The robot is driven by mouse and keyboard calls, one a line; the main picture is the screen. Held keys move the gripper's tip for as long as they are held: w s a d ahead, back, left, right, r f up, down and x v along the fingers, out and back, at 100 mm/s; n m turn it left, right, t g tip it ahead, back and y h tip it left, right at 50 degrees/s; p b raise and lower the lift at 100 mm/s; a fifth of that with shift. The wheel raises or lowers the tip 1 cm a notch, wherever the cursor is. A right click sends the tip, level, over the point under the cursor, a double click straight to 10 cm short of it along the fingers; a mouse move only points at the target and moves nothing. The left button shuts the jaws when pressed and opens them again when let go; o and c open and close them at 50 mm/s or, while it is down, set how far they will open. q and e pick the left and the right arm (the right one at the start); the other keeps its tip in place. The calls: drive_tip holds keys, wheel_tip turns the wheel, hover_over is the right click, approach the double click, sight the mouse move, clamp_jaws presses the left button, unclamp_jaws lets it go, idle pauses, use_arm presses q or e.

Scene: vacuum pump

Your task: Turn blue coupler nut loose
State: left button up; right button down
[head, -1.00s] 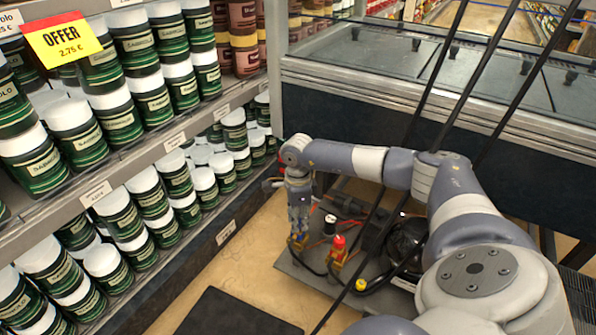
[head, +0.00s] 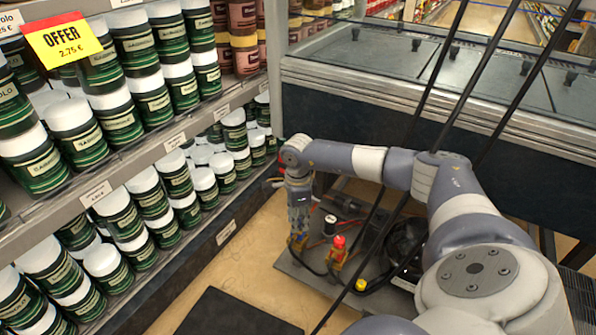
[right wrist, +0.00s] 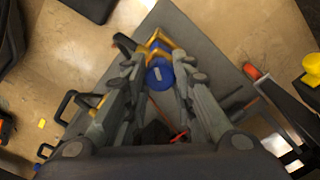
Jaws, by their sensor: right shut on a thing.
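The blue coupler nut (right wrist: 160,73) shows as a round blue part in the right wrist view, next to a yellow fitting (right wrist: 157,42). My right gripper (right wrist: 163,72) points down and is shut on the blue nut, with one finger on either side of it. In the head view the right gripper (head: 298,236) is at the left end of the grey pump base (head: 292,266). The nut itself is hidden there by my fingers. My left gripper does not show.
A red-topped yellow fitting (head: 338,247) stands just right of my gripper, with a black hose and a yellow cap (head: 361,285). Shelves (head: 165,147) of green jars are close on the left. A freezer (head: 420,75) stands behind.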

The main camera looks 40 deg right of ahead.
idle(0.3)
drive_tip(key=c, duration=1.3)
unclamp_jaws()
wheel_tip(320, 180, up, 12)
